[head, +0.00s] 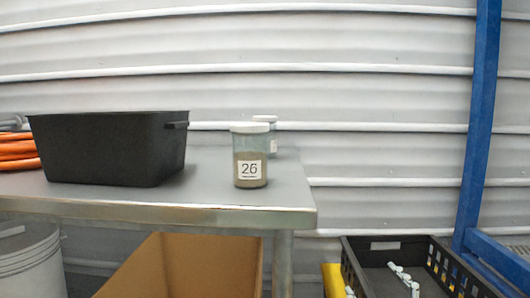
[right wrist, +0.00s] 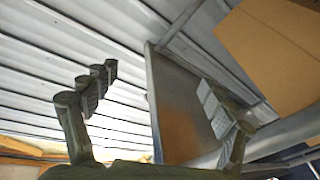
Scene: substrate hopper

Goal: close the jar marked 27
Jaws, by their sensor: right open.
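In the head view a jar labelled 26 (head: 250,160) stands upright near the right end of a grey table. It has a white lid on top and brownish material inside. A second jar (head: 266,122) with a white lid stands behind it, mostly hidden; its label cannot be read. No jar marked 27 can be made out. My right gripper (right wrist: 157,95) shows only in the right wrist view, its fingers wide apart with nothing between them. No jar shows in that view. My left gripper is in neither view.
A black bin (head: 110,148) stands on the table (head: 210,190), with orange coils (head: 18,150) at its left. Below are a cardboard box (head: 190,265) and a white bucket (head: 30,262). A black crate (head: 375,270) with small white items and a blue post (head: 478,115) are at right.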

